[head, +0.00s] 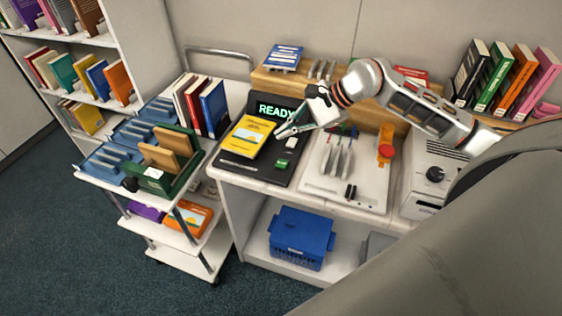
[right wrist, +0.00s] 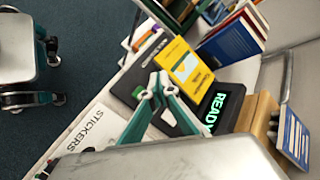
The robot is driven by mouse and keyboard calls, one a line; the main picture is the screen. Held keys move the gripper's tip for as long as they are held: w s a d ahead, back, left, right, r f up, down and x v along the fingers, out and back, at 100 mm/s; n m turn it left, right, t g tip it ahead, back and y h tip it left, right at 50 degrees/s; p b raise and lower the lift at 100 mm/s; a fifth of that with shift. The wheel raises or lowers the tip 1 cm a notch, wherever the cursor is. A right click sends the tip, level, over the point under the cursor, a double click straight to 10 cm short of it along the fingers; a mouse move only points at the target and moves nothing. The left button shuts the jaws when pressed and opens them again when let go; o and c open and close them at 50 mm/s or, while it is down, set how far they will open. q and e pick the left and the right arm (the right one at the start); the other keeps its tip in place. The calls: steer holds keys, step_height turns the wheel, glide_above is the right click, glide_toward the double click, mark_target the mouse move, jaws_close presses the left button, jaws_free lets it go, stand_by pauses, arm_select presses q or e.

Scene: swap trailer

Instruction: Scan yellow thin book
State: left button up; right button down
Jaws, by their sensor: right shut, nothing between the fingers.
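The yellow thin book (head: 249,136) lies flat, cover up, on the left part of the black scanner pad (head: 235,166). It also shows in the right wrist view (right wrist: 187,64), beyond my fingertips. The scanner's display (head: 277,110) stands at the back of the pad and reads READY in green; it shows in the right wrist view too (right wrist: 221,107). My right gripper (head: 279,132) is shut and empty, just to the right of the book, over the pad. Whether a fingertip touches the book or pad I cannot tell. My left gripper is out of view.
A cart at left holds blue racks (head: 131,132), a green box (head: 165,172) and upright books (head: 206,105). Right of the pad is a white tray (head: 318,184) with tools. A wooden ledge (head: 263,77) runs behind. A blue basket (head: 302,238) sits below.

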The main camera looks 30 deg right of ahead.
steer(key=b, duration=0.3)
glide_above(284, 164)
step_height(284, 164, down, 5)
steer(key=shift+f, duration=0.1)
step_height(284, 164, down, 4)
steer(key=shift+r+b, duration=0.2)
steer(key=shift+b, duration=0.85)
steer(key=shift+w+f, duration=0.1)
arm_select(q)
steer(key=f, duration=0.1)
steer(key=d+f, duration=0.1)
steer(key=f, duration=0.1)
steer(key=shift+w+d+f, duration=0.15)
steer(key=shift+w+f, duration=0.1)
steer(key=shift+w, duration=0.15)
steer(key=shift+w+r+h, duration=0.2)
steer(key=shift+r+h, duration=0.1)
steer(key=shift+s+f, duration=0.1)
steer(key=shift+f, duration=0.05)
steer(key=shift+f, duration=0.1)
